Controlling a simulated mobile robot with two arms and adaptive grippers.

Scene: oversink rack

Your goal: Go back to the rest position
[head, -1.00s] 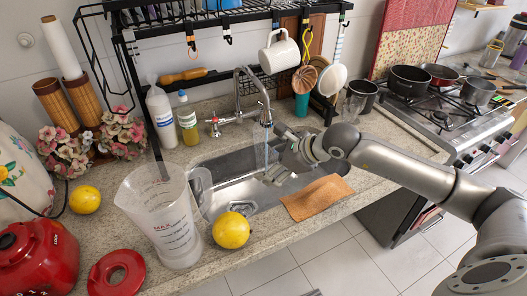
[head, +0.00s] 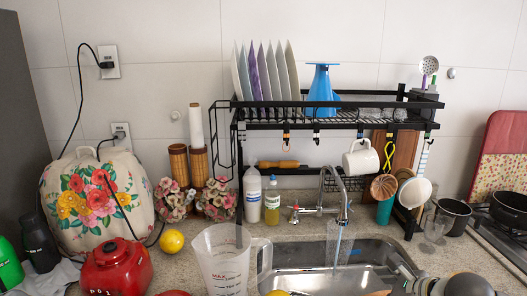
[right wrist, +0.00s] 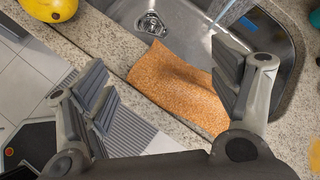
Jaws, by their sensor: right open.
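My right gripper (right wrist: 165,92) is open and empty in the right wrist view, its two fingers wide apart. Beyond the fingers, an orange cloth (right wrist: 178,85) lies across the counter edge and the sink (right wrist: 205,35). In the head view, part of my right arm and gripper shows at the bottom right, over the right side of the sink (head: 300,254); the fingers are mostly cut off there. My left gripper is not in view.
A black rack (head: 330,122) with plates and a blue vessel (head: 322,85) stands over the sink. The faucet (head: 341,190) runs water. A clear measuring jug (head: 222,262), a red appliance (head: 116,266) and a lemon (head: 172,241) stand to the left. The stove (head: 500,238) is right.

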